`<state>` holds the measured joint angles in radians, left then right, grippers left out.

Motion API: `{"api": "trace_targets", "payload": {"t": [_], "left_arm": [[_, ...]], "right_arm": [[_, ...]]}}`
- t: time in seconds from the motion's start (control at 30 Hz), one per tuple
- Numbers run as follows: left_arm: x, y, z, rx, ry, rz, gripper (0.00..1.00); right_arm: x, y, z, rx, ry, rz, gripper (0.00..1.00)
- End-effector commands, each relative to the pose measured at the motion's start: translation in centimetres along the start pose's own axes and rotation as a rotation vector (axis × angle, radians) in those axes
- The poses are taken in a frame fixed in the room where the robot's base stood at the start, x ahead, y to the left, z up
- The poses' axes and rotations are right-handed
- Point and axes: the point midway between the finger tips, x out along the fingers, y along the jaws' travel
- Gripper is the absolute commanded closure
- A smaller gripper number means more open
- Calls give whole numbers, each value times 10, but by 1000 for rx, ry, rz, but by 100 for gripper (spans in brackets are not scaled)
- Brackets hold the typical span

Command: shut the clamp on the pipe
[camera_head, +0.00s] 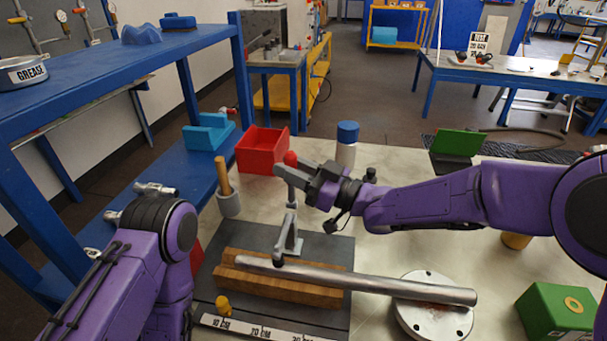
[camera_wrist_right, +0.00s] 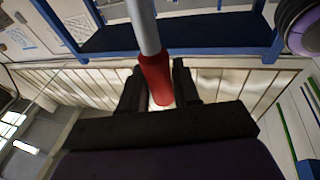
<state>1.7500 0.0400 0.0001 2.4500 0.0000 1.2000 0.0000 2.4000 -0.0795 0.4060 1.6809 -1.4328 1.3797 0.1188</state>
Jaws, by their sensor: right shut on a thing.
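The grey toggle clamp (camera_head: 289,236) stands on a dark plate (camera_head: 212,275) behind the pipe. Its handle points up and ends in a red grip (camera_head: 290,158), which also shows in the right wrist view (camera_wrist_right: 156,78). My right gripper (camera_head: 298,176) is shut on the red grip, with one finger on each side of it in the wrist view. The clamp's dark tip is at the pipe's left end; I cannot tell whether it touches. The steel pipe (camera_head: 375,282) lies across a wooden block (camera_head: 285,289). My left arm shows at the left, but its gripper is out of view.
A round metal flange (camera_head: 432,318) lies under the pipe's right end. A green box (camera_head: 555,312) is at the right front.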

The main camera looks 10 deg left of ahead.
Motion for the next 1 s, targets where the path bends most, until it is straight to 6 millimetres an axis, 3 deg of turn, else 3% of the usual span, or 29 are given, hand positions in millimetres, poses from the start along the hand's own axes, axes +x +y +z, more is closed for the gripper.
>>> {"api": "trace_targets", "payload": {"t": [0.57,0.6,0.63,1.0], "left_arm": [[4,0,2,0,0,0,100],[4,0,2,0,0,0,100],[4,0,2,0,0,0,100],[7,1,3,0,0,0,100]], "right_arm": [[6,-4,-6,-35,19,-15,100],[6,-4,-6,-36,19,-14,59],[6,-4,-5,-35,19,-15,49],[-2,-4,0,-29,11,-15,48]]}}
